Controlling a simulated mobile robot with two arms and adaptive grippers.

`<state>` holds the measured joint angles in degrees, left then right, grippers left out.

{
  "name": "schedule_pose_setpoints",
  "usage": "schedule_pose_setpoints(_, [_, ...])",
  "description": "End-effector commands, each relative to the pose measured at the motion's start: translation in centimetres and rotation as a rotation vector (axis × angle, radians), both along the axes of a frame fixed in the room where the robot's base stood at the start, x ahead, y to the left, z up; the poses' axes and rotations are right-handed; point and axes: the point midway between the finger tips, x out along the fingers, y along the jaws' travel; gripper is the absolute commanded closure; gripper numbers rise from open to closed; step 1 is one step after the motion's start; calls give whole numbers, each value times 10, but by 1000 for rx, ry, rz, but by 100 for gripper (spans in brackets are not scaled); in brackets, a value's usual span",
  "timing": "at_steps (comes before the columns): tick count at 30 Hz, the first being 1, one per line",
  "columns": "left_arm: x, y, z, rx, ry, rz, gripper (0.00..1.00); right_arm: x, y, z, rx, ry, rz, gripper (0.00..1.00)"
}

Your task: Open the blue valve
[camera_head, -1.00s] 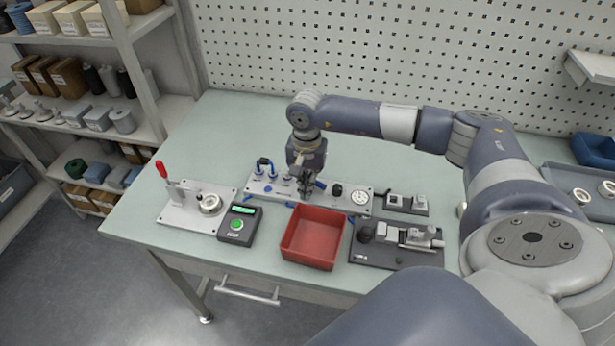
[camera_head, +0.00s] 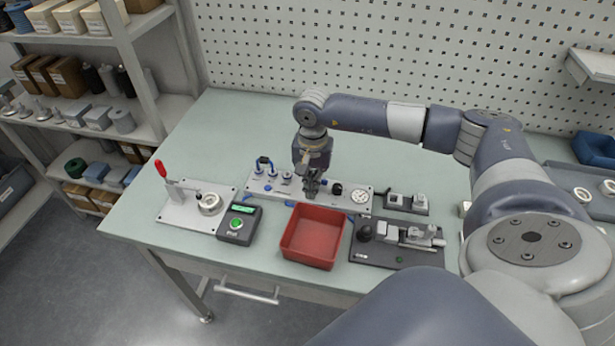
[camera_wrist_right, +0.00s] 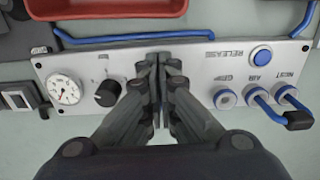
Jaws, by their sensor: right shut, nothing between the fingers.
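The grey valve panel (camera_head: 354,207) lies on the table behind the red bin. It also shows in the wrist view (camera_wrist_right: 190,66). My right gripper (camera_head: 311,195) is over the middle of this panel, pointing down. In the wrist view its fingers (camera_wrist_right: 159,62) are together with nothing held, between the black knob (camera_wrist_right: 107,92) and the blue-ringed ports (camera_wrist_right: 225,98). I cannot make out a blue valve handle; the gripper covers that part of the panel. I cannot tell whether the fingers touch anything there. My left gripper is out of view.
The red bin (camera_head: 301,258) stands in front of the panel. A round gauge (camera_wrist_right: 64,88), a blue release button (camera_wrist_right: 261,55) and a looped blue hose (camera_wrist_right: 268,109) are on the panel. A clamp fixture (camera_head: 178,212) and a dark green-button box (camera_head: 251,211) stand left.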

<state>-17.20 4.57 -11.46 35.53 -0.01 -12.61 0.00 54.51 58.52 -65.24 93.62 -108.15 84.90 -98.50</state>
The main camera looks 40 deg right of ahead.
Motion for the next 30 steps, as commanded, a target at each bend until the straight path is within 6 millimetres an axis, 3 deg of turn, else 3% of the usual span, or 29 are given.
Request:
schedule_pose_setpoints(17, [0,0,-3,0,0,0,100,-9,-17,1,-1,0,-1,100])
schedule_pose_setpoints(30, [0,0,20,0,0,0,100,-8,-17,41,-1,-5,-1,100])
